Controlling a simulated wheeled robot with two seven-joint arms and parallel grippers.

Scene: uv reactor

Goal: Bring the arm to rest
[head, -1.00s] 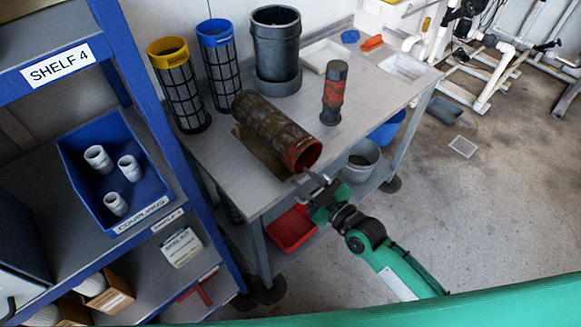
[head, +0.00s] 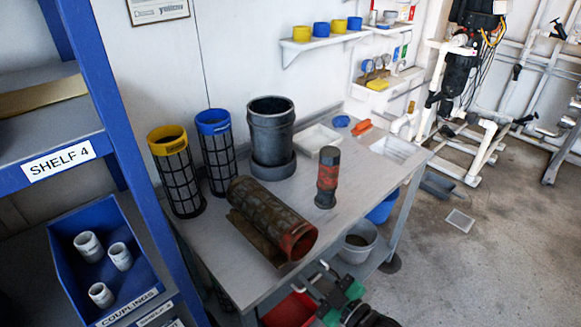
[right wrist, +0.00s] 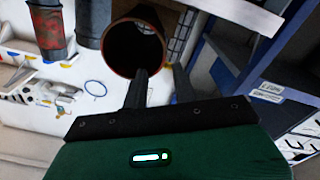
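My right gripper (head: 320,278) is at the lower middle of the head view, just off the front edge of the grey workbench (head: 345,220). Its two fingers are apart with nothing between them, as the right wrist view (right wrist: 160,88) also shows. A dirty mesh cylinder with a red end ring (head: 270,213) lies on its side on the bench. Its open red-rimmed end (right wrist: 110,48) faces my right gripper in the wrist view, apart from the fingers. My left gripper is not in view.
On the bench stand a yellow-topped cylinder (head: 176,175), a blue-topped one (head: 216,155), a dark grey pot (head: 270,140) and a red-and-black cylinder (head: 327,178). A blue shelf upright (head: 128,150) rises at left. A grey bucket (head: 357,245) sits below the bench.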

